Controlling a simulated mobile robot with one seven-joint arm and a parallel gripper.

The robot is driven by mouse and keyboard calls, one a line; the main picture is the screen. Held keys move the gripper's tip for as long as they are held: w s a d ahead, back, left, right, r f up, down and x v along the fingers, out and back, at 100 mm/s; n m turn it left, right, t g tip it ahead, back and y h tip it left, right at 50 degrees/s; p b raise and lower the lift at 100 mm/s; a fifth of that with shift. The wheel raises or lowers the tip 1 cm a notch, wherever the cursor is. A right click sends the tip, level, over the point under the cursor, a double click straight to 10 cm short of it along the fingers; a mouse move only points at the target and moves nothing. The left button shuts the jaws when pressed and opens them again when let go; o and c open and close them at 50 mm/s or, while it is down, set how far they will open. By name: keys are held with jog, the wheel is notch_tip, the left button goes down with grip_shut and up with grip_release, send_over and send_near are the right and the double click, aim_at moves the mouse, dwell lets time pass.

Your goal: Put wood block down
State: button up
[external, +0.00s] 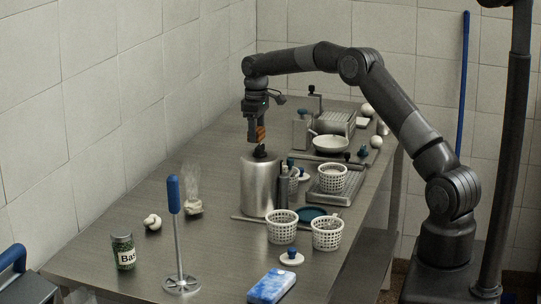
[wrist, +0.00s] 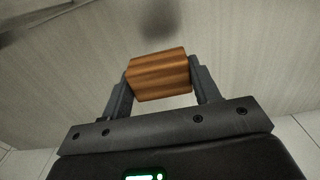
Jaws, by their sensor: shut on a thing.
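The wood block (wrist: 158,75) is orange-brown with darker grain bands. In the wrist view it sits between the two fingers of my gripper (wrist: 160,82), which is shut on it. In the external view my gripper (external: 258,128) points down, with the block (external: 261,133) between its fingers. The block appears just above the dark knob of a tall metal canister (external: 258,185). I cannot tell whether it is directly over the canister or behind it. The steel table (external: 110,235) lies below.
White perforated baskets (external: 281,227) and (external: 327,234) stand right of the canister, with another on a tray (external: 333,178). A white bowl (external: 331,144) stands farther back. A blue-handled masher (external: 176,230), a basil jar (external: 124,252) and a blue box (external: 271,287) stand in front. The table's left front has free room.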

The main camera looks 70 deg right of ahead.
jog(key=w+f, duration=0.1)
jog(key=w+a, duration=0.1)
jog(key=w+a+f, duration=0.1)
jog(key=shift+w+a+f, duration=0.25)
jog(key=shift+w+f, duration=0.05)
jog(key=shift+f, duration=2)
jog(key=shift+f, duration=0.1)
jog(key=o, duration=1)
